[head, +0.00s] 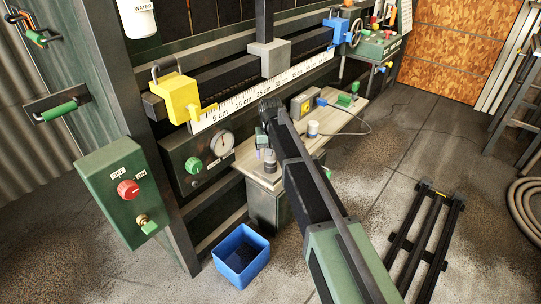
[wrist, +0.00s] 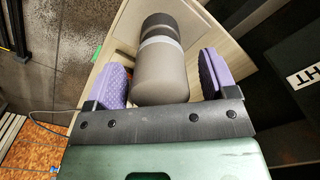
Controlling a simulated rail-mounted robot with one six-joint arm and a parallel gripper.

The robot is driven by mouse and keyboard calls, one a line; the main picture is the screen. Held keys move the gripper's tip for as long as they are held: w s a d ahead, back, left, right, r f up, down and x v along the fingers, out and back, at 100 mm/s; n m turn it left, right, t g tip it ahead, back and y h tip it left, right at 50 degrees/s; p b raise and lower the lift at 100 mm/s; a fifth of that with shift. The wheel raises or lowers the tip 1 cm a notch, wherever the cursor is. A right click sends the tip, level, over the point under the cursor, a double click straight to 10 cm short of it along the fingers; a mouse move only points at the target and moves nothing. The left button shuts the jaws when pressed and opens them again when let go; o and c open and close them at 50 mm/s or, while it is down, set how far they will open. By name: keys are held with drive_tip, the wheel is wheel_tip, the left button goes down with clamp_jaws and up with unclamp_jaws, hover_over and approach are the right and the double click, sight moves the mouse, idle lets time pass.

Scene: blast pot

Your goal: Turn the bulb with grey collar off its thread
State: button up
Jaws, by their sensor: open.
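The bulb with grey collar (wrist: 158,78) fills the middle of the wrist view as a dull grey-brown cylinder. A lighter grey band (wrist: 160,41) and a darker part show at its far end. My gripper (wrist: 162,66) is open, with one purple-padded finger on each side of the bulb and visible gaps between. In the head view the bulb (head: 270,155) stands upright on the wooden bench, just below my gripper (head: 263,142), partly behind my arm. Its thread is hidden.
A gauge panel (head: 205,150) stands left. A blue bin (head: 240,252) sits on the floor.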

wheel_tip(320, 180, up, 11)
drive_tip(key=p, duration=1.1)
drive_tip(key=shift+r, duration=0.1)
drive_tip(key=shift+f, duration=0.2)
drive_tip(key=shift+c, duration=0.2)
drive_tip(key=shift+f+b, duration=0.25)
drive_tip(key=shift+b, duration=0.15)
drive_tip(key=shift+c, duration=1.1)
wheel_tip(320, 180, down, 2)
drive_tip(key=m+b, duration=0.2)
drive_tip(key=m, duration=0.1)
drive_tip(key=shift+f+m, duration=0.15)
drive_tip(key=shift+m, duration=0.85)
wheel_tip(320, 180, down, 8)
drive_tip(key=b, duration=0.8)
